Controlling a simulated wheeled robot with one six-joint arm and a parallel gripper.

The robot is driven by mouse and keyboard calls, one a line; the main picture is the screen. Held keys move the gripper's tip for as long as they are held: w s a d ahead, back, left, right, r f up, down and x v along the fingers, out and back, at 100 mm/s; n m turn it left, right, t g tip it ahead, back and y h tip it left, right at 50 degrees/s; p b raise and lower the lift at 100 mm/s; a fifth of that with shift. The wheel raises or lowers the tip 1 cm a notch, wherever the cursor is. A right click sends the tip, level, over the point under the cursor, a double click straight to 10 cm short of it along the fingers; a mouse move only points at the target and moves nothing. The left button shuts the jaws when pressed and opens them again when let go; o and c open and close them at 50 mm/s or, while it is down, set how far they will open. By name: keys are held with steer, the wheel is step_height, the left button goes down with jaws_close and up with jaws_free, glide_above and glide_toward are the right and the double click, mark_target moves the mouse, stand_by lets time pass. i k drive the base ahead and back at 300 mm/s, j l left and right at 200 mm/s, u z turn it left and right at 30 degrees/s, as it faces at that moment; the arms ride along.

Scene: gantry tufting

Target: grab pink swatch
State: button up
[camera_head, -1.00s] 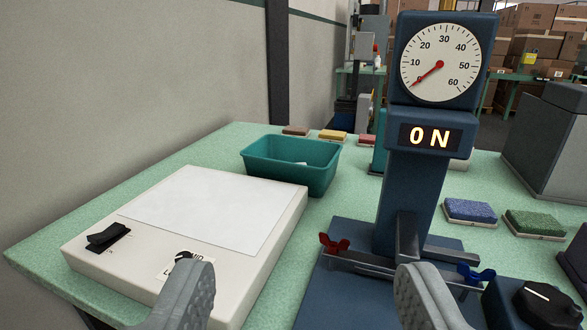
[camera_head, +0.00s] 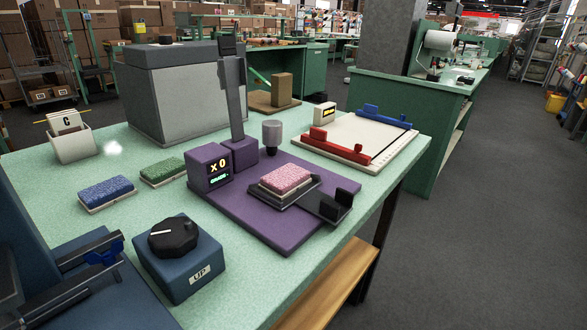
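The pink swatch (camera_head: 286,179) has a fuzzy pink top on a pale backing. It lies flat on a dark holder (camera_head: 292,193) on the purple machine's base plate (camera_head: 270,222), right of the picture's middle. My gripper is not in the current view, so its state and its distance from the swatch do not show.
A blue swatch (camera_head: 105,190) and a green swatch (camera_head: 163,171) lie left of the purple machine. A blue knob box (camera_head: 179,262) stands in front. A grey upright (camera_head: 235,95) rises behind the swatch. A white board with red and blue clamps (camera_head: 350,140) lies to the right.

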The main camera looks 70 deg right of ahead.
mark_target(284, 182)
steer(key=l+z, duration=0.15)
steer(key=z, duration=1.3)
steer(key=i+j, duration=0.05)
steer(key=j, duration=0.05)
